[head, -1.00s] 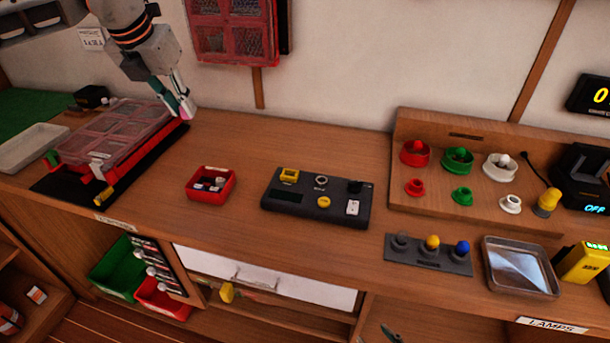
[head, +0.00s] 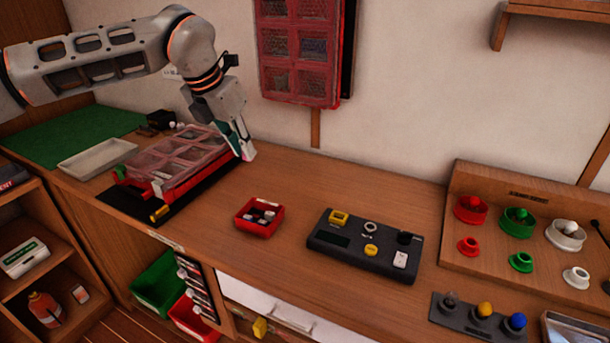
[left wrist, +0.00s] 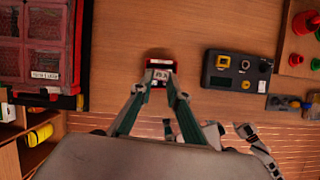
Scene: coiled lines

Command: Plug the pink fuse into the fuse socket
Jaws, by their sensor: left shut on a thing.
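My left gripper (head: 245,152) is in the head view, fingers pointing down, above the right edge of the clear-lidded red case. Its fingertips (left wrist: 158,86) also show in the left wrist view. It is shut on the pink fuse, which showed pink at the tips earlier and is not clearly visible now. A black panel (head: 345,262) lies on the bench to the right, with a yellow square fitting (head: 338,217), a grey ring (head: 370,228), a yellow button and a white switch. I cannot tell which fitting is the fuse socket. Grey parts of my right arm seem to show in the left wrist view.
A small red box (head: 259,217) with several small parts stands between the case (head: 178,187) and the panel. A wooden stand (head: 480,190) with coloured round pieces is at the right. A red cabinet (head: 298,50) hangs on the wall. The bench between box and panel is clear.

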